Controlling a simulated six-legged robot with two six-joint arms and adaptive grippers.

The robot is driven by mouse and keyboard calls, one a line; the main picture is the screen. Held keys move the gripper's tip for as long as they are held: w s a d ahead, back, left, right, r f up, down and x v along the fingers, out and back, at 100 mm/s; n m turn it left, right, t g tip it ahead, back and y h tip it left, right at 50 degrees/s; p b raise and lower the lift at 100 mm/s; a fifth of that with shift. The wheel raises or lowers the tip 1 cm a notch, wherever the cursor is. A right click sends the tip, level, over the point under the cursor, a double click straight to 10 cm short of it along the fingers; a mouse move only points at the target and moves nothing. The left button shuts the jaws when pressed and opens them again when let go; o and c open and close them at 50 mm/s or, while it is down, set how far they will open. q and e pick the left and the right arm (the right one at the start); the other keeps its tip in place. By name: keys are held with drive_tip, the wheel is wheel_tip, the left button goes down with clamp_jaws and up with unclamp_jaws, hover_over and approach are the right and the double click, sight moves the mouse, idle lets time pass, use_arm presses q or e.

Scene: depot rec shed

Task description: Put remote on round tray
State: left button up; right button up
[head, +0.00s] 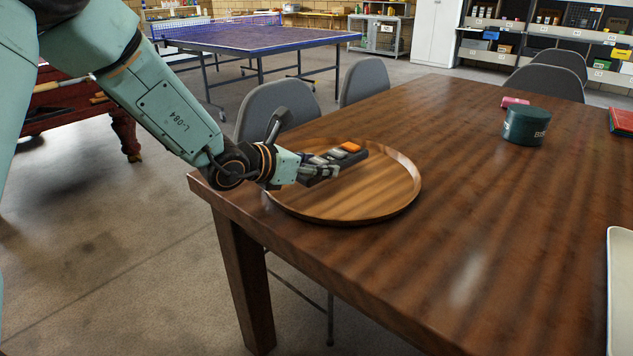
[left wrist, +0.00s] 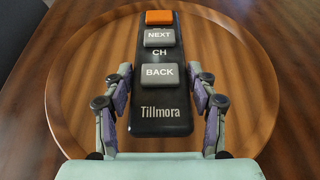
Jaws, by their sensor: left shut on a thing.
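The remote (head: 346,153) is dark, with an orange button and grey buttons. My left gripper (head: 318,164) is shut on its near end, and the remote shows over the round tray in the head view. The round tray (head: 386,194) is wooden with a raised rim and lies at the table's left corner. In the left wrist view the remote (left wrist: 161,120) lies between the two fingers of my left gripper (left wrist: 163,98), with the tray (left wrist: 255,92) behind it. I cannot tell whether the remote touches the tray. My right gripper is not in view.
The brown table (head: 480,210) bears a dark green tin (head: 526,126), a pink item (head: 515,102), a red book (head: 622,121) and a pale tray (head: 620,285) at the right edge. Grey chairs (head: 277,110) stand along the far side. The table's middle is clear.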

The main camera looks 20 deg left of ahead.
use_arm(q)
wheel_tip(320, 180, down, 3)
drive_tip(key=shift+r+b, duration=0.1)
drive_tip(key=shift+b, duration=0.35)
drive_tip(key=shift+w, duration=0.1)
drive_tip(key=shift+f, duration=0.25)
drive_tip(key=o, duration=1.3)
drive_tip(key=shift+o, duration=0.2)
